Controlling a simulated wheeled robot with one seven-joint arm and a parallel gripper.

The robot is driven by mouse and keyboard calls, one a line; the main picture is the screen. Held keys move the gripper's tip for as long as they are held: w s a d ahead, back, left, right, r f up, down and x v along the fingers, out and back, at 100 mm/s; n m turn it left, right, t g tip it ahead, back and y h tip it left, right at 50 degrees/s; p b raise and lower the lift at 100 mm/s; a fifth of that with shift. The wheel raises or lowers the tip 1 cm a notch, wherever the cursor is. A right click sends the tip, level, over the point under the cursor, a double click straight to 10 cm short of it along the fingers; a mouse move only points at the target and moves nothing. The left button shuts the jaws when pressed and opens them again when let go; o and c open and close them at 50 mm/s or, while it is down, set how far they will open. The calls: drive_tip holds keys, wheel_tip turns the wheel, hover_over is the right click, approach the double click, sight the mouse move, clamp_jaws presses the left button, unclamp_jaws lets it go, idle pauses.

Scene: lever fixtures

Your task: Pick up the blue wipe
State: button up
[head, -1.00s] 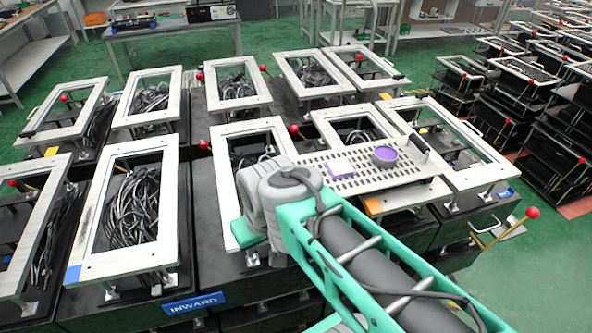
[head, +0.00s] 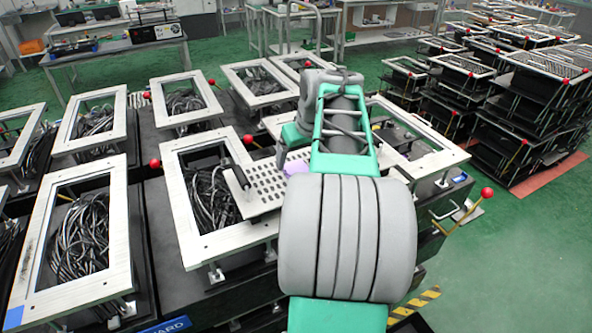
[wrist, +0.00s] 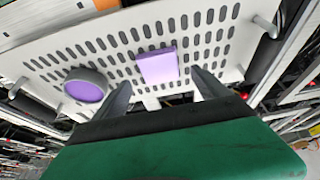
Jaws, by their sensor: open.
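The wipe (wrist: 158,66) looks like a flat lavender-purple rectangle rather than clear blue. It lies on a light perforated plate (wrist: 215,48). My gripper (wrist: 160,80) is open above the plate, one finger to either side of the wipe's near edge in the wrist view, with nothing between the fingers. Whether the fingertips reach down to the wipe's height I cannot tell.
A round grey dish (wrist: 86,88) with a purple inside sits on the plate left of the wipe. Raised handles stand at the plate's ends. Frames on dark boxes with red-knobbed levers (head: 487,194) surround it. Green floor (head: 540,240) is open to the right.

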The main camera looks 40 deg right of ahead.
sight(295, 167)
drive_tip(key=x, duration=0.3)
drive_tip(key=shift+w, duration=0.15)
drive_tip(key=c, duration=1.6)
drive_tip(key=shift+o, duration=0.2)
drive_tip(key=shift+r, duration=0.55)
drive_tip(key=s+a+r, duration=0.8)
drive_tip(key=s+r, duration=0.3)
drive_tip(key=r, duration=0.1)
drive_tip(key=shift+s+p, duration=0.3)
drive_tip(key=shift+s, duration=0.05)
drive_tip(key=o, duration=0.9)
drive_tip(key=c, duration=0.7)
